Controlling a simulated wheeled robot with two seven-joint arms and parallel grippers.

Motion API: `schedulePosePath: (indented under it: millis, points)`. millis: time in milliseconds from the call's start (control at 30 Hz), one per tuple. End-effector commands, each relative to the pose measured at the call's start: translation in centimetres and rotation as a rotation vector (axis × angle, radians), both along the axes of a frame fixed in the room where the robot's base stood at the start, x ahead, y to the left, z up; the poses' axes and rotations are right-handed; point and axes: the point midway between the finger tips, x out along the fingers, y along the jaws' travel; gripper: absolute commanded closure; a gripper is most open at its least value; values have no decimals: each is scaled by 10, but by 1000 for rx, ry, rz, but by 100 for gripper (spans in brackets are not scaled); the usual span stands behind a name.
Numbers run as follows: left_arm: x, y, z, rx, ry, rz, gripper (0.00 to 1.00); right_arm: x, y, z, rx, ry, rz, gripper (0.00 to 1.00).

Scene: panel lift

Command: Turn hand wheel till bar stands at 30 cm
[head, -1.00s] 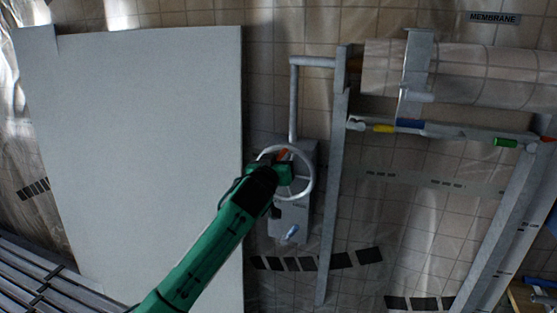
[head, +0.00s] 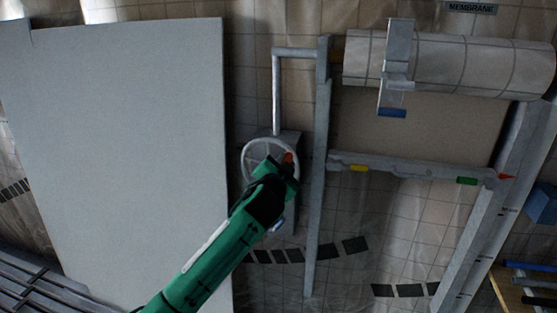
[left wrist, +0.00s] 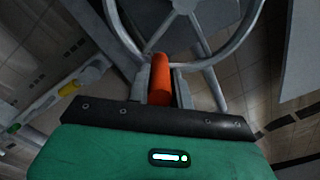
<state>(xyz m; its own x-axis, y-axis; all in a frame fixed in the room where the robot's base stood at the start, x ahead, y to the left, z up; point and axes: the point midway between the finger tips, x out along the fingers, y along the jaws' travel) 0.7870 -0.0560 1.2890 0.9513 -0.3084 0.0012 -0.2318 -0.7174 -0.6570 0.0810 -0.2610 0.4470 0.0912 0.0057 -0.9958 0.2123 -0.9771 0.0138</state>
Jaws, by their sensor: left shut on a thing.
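The hand wheel (head: 268,139) is a pale spoked ring on a grey wall box left of the frame. My left gripper (head: 287,167) is shut on its orange knob (head: 288,157), at the wheel's right side. The left wrist view shows the orange knob (left wrist: 159,78) between my fingers, beside the wheel rim (left wrist: 119,32). The bar (head: 415,173) spans the frame below the roll, tilted slightly in the picture, with yellow and green marks. A red pointer (head: 507,177) at its right end is against the right post (head: 475,235); its scale figures are too small to read. My right gripper is not in view.
A membrane roll (head: 450,65) hangs above the bar, with a grey bracket (head: 399,60) and blue handle (head: 392,113). A large pale panel (head: 120,160) stands left of the wheel. The left post (head: 315,210) is close right of my gripper.

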Motion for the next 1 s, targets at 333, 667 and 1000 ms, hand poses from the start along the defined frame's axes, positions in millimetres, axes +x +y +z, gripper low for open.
schedulePosePath:
  millis: [333,667,1000]
  points:
    - [-4,-12,-27,313,-96,-1,100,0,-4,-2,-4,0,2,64]
    - [-6,-16,-47,560,-176,-3,100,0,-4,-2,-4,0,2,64]
    - [-5,-16,-58,699,-220,-2,100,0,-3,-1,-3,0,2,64]
